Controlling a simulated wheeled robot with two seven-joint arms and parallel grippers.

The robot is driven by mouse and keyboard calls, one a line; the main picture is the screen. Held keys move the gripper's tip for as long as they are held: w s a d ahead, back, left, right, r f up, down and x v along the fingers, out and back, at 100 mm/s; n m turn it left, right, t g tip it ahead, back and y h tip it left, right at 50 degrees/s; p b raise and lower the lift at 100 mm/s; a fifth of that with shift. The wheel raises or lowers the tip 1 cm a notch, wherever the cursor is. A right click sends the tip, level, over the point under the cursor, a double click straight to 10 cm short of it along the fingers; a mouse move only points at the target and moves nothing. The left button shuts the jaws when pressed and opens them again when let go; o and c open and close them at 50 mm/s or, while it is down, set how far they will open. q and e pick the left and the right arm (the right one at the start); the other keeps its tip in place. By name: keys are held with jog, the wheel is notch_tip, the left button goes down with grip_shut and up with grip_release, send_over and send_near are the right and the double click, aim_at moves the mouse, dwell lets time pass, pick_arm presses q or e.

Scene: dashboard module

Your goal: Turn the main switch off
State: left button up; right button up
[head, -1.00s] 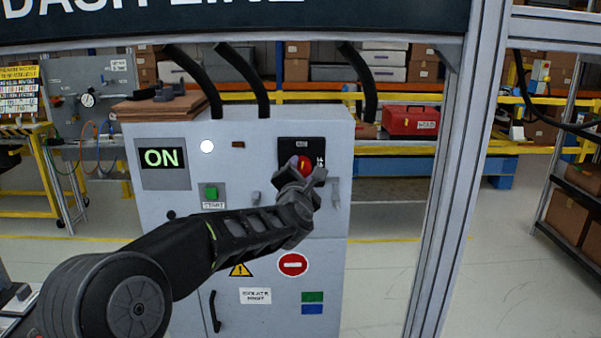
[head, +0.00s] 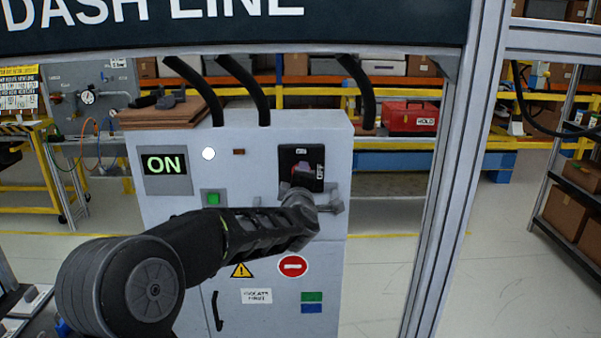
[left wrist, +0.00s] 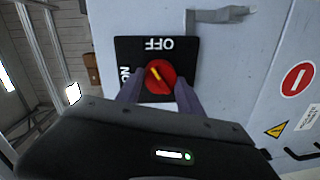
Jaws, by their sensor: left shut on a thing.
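The main switch is a red round knob (left wrist: 167,71) with a yellow mark on a black plate (head: 314,157), high on the right of the grey cabinet front. In the left wrist view the plate reads OFF at the top and ON at the left, both turned over. The yellow mark slants up and left, between the two words. My left gripper (head: 301,184) is shut on the knob, with one finger at each side of it in the left wrist view (left wrist: 157,90). In the head view it hides most of the knob. My right gripper is not in view.
The display (head: 167,164) reads ON, beside a lit white lamp (head: 208,154). A green button (head: 213,198) sits below. A grey latch handle (left wrist: 220,15) juts out near the switch plate. A metal frame post (head: 440,200) stands to the right of the cabinet.

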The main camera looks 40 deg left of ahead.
pick_arm(q)
jog(key=m+p, duration=0.2)
jog(key=m, duration=0.1)
jog(key=shift+d+r, duration=0.1)
jog(key=shift+m+g+y+p, duration=0.3)
jog(key=shift+m+p, duration=0.6)
jog(key=shift+m, duration=0.6)
jog(key=shift+f, duration=0.2)
jog(key=o, duration=1.4)
jog(key=shift+r, duration=0.1)
jog(key=b+v, duration=0.2)
jog(key=v, duration=0.5)
jog(key=shift+s+d, duration=0.2)
jog(key=shift+s, duration=0.1)
